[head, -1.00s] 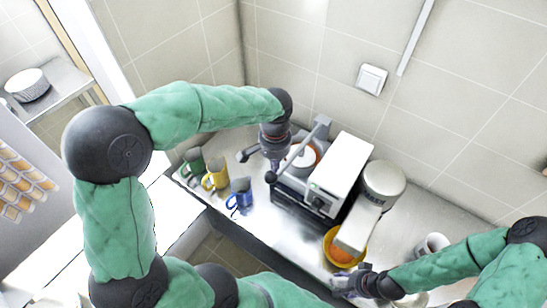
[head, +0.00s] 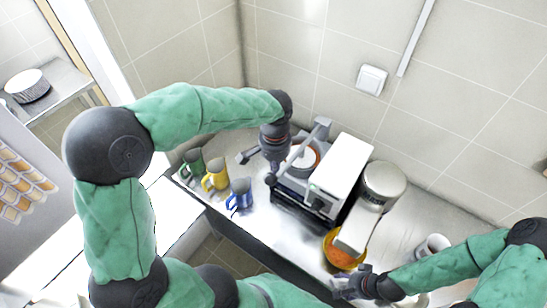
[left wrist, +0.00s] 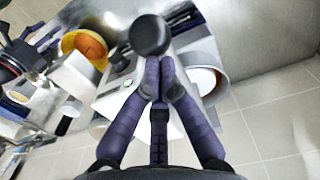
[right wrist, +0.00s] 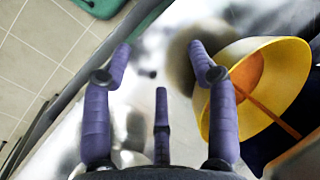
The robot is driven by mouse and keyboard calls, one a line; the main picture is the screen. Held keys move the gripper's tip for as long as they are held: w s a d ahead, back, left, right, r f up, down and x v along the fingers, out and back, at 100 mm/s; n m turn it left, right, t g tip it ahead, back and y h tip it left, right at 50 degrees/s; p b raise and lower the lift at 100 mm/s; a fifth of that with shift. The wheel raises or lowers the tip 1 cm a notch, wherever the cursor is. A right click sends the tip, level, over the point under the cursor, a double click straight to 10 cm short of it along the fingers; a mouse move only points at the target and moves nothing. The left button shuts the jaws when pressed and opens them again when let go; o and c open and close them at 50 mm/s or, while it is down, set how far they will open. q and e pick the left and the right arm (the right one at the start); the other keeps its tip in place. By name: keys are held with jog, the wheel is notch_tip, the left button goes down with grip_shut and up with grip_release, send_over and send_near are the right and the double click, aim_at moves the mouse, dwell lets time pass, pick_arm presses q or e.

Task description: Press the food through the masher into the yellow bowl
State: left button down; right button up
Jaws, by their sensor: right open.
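The yellow bowl (head: 328,256), with orange food inside, stands on the counter partly under a white block-shaped part. A lever with a dark round knob (left wrist: 150,33) crosses over a ring-shaped opening (head: 307,158) with an orange rim, beside a white box-shaped machine (head: 340,172). My left gripper (head: 272,178) is at the knob end of the lever. In the left wrist view its fingertips (left wrist: 161,72) are together just below the knob; whether they grip the lever is unclear. My right gripper (right wrist: 160,52) is open, one finger overlapping the bowl's edge (right wrist: 280,75); contact is unclear.
A silver cylinder (head: 384,182) stands right of the machine. A white mug (head: 432,245) is near my right arm. A tiled wall closes the back.

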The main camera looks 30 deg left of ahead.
pick_arm(q)
jog(key=shift+f+b, duration=0.85)
jog(key=shift+f, duration=0.4)
pick_arm(e)
jog(key=shift+f, duration=0.85)
pick_arm(q)
jog(key=shift+s+f, duration=0.15)
jog(key=shift+f, duration=0.05)
dwell(3.9)
jog(key=shift+w+r+p, duration=0.2)
jog(key=shift+r+p, duration=1.5)
jog(key=shift+r, duration=0.75)
pick_arm(e)
jog(key=shift+r, duration=1.7)
pick_arm(q)
notch_tip(320, 180, up, 12)
jog(key=p, duration=0.8)
jog(key=shift+f, duration=0.2)
pick_arm(e)
notch_tip(320, 180, up, 8)
